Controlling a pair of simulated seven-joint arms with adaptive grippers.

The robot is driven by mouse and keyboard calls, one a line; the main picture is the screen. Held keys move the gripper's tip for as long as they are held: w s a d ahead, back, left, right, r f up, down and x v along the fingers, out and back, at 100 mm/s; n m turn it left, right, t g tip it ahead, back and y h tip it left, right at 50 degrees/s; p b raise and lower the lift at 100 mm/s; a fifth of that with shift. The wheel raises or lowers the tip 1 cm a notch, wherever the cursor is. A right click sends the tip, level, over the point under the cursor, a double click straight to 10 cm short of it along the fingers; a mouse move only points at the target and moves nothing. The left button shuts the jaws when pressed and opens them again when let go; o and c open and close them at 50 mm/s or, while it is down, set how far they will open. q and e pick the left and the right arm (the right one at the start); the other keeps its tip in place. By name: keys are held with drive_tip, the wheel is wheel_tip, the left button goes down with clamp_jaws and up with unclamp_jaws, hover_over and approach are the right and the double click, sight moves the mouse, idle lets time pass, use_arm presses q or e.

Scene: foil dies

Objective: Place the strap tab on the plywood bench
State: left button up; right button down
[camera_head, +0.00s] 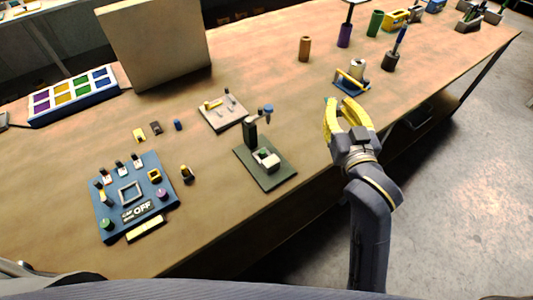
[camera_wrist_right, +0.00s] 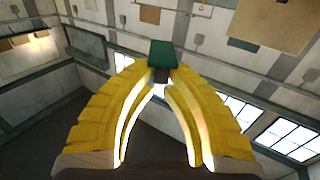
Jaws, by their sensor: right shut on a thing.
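My right gripper (camera_head: 345,103) has yellow fingers and is raised near the right-hand long edge of the plywood bench (camera_head: 215,215). In the right wrist view its fingertips (camera_wrist_right: 163,72) are closed on a small dark green block, which I take to be the strap tab (camera_wrist_right: 163,54). The tab sticks out past the fingertips, and nothing but room and walls shows behind it there. In the head view the tab is too small to make out clearly. My left gripper is not in view.
A small press on a dark green plate (camera_head: 265,181) stands left of the right gripper. A blue control panel (camera_head: 112,193) sits further left. A blue fixture (camera_head: 351,88) stands just behind the gripper. Cylinders (camera_head: 305,48) stand further back. Bare wood lies between the press and the gripper.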

drive_tip(key=a+r+n+g+y, duration=0.25)
drive_tip(key=a+r+y, duration=0.3)
drive_tip(key=a, duration=0.35)
drive_tip(key=s+a+f+n+g+y, duration=0.1)
drive_tip(key=s+a+f+n+y, duration=0.1)
drive_tip(key=a, duration=0.4)
drive_tip(key=shift+s+a+f+n+y, duration=0.15)
drive_tip(key=shift+s+n+y, duration=0.2)
drive_tip(key=shift+s+n, duration=0.4)
drive_tip(key=shift+s+g, duration=0.1)
drive_tip(key=shift+g, duration=0.15)
